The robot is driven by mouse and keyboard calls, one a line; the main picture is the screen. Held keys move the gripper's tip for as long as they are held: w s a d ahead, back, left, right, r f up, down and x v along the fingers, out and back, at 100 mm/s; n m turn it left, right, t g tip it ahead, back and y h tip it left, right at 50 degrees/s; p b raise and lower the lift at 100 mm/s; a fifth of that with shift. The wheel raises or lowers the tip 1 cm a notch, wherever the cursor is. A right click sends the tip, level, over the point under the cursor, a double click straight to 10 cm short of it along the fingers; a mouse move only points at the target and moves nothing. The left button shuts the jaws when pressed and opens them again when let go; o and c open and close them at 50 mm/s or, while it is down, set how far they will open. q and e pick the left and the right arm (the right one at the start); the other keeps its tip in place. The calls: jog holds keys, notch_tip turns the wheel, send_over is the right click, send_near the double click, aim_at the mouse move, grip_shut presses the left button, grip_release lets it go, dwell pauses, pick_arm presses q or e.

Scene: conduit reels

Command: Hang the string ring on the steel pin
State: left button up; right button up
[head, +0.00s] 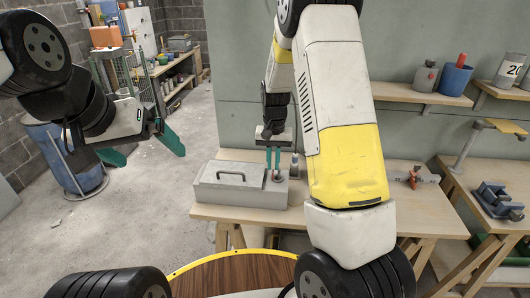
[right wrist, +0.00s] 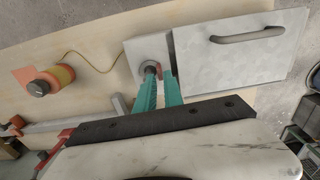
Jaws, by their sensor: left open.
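My right gripper (head: 273,170) points down over the right end of a grey metal box (head: 225,190) on the workbench. In the right wrist view its green fingertips (right wrist: 160,72) are at a round steel piece (right wrist: 148,65) on a grey plate, which looks like the pin's base. A small red part (right wrist: 185,65) shows beside the fingertips; I cannot tell whether it is the ring or whether the fingers hold it. A tan string (right wrist: 92,62) runs from an orange spool (right wrist: 60,77) toward the plate. My left gripper (head: 142,150) is open and empty, away from the bench.
The box lid has a dark handle (head: 244,175). Shelves at the right carry a blue cup (head: 455,79) and other containers. A blue vise (head: 497,199) stands on the right bench. A blue barrel (head: 62,160) stands on the floor at the left. My right arm hides the bench's middle.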

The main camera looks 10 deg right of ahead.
jog(key=shift+s+d+f, duration=0.3)
jog(key=shift+d+f, duration=0.1)
jog(key=shift+d, duration=0.05)
notch_tip(320, 180, up, 8)
jog(key=shift+w+a+r, duration=0.25)
jog(key=shift+a, duration=0.15)
